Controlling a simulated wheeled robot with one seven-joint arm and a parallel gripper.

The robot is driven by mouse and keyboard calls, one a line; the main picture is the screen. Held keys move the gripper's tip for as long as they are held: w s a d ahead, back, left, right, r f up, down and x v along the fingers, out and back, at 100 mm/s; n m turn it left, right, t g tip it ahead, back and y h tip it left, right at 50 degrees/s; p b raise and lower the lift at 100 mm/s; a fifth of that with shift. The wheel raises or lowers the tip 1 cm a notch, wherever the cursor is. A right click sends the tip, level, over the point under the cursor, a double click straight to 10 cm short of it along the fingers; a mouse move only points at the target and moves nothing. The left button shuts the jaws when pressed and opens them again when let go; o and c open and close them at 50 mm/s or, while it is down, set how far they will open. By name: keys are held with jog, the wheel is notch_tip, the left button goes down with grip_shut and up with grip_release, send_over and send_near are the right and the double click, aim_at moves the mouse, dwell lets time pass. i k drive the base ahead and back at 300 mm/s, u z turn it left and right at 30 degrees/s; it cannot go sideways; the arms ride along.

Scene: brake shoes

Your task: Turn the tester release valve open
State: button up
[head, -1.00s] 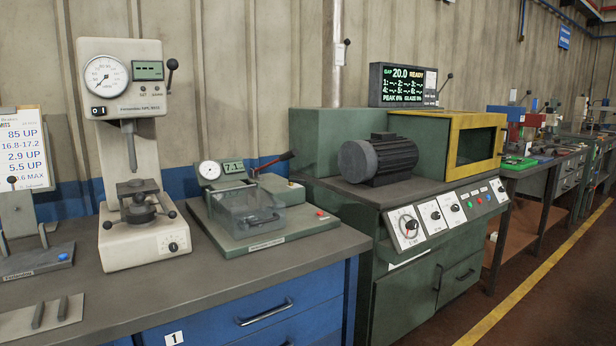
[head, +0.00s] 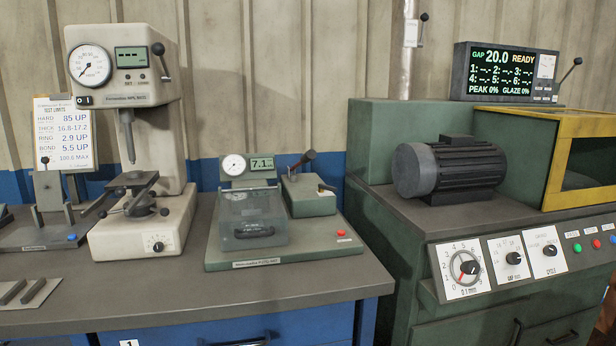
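A bench tester (head: 290,255) with a flat green base stands on the grey bench top in the middle of the head view. It has a dial gauge (head: 234,165), a display reading about 7.1 (head: 262,164) and a clear-sided guard box (head: 252,218). On its right is a small green pump block (head: 312,203) with a raised, dark-gripped lever (head: 302,161). A small dark and pale fitting (head: 327,188) on top of that block may be the release valve; its setting is too small to tell. A red button (head: 341,232) sits on the base. My gripper is not in view.
A cream hardness tester (head: 145,235) stands to the left, beside a limits card (head: 65,132). To the right, a green machine (head: 420,225) carries a motor (head: 450,168), dials and a READY screen (head: 505,72). The bench top (head: 330,285) in front of the tester is clear.

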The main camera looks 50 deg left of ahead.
aim_at(321, 187)
jog(key=u, duration=0.65)
jog(key=i, duration=0.95)
jog(key=u, duration=1)
